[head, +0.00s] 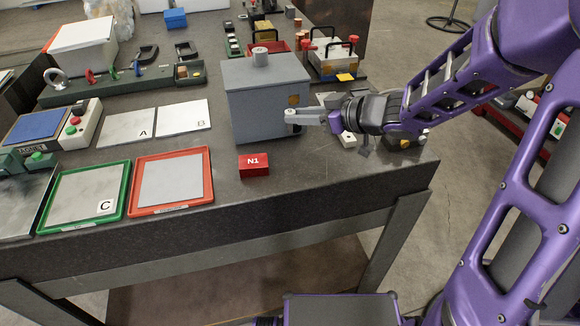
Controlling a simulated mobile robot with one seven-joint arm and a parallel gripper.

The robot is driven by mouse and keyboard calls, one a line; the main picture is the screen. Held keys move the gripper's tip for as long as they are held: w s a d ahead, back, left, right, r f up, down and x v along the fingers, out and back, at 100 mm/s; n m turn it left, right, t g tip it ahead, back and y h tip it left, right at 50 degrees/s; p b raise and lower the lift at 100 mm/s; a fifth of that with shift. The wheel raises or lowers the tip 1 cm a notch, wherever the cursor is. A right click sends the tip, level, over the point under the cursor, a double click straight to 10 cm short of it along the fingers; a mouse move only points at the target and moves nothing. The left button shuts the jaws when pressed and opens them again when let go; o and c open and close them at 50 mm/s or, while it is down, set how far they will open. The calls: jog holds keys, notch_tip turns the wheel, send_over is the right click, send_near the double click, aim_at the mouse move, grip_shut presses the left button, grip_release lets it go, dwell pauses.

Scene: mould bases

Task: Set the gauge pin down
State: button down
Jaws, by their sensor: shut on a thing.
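My gripper (292,117) points left, in front of the right part of a large grey mould block (262,98), above the dark bench top. Its jaws are shut on a small grey piece, which I take to be the gauge pin; the fingers hide most of it. I cannot tell whether the gripper touches the block.
A red block marked N1 (254,165) sits in front of the mould block. Left are a red-rimmed tray (205,194), a green-rimmed tray (122,202) and plates A (118,131) and B (183,118). The front right bench top (325,180) is clear.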

notch_tip(320, 180, down, 9)
jog(key=b, duration=0.5)
jog(key=shift+s+d+f, duration=0.15)
jog(key=shift+f+b, duration=0.2)
jog(key=shift+b, duration=0.1)
jog(key=c, duration=0.7)
grip_release()
jog(key=shift+r, duration=0.2)
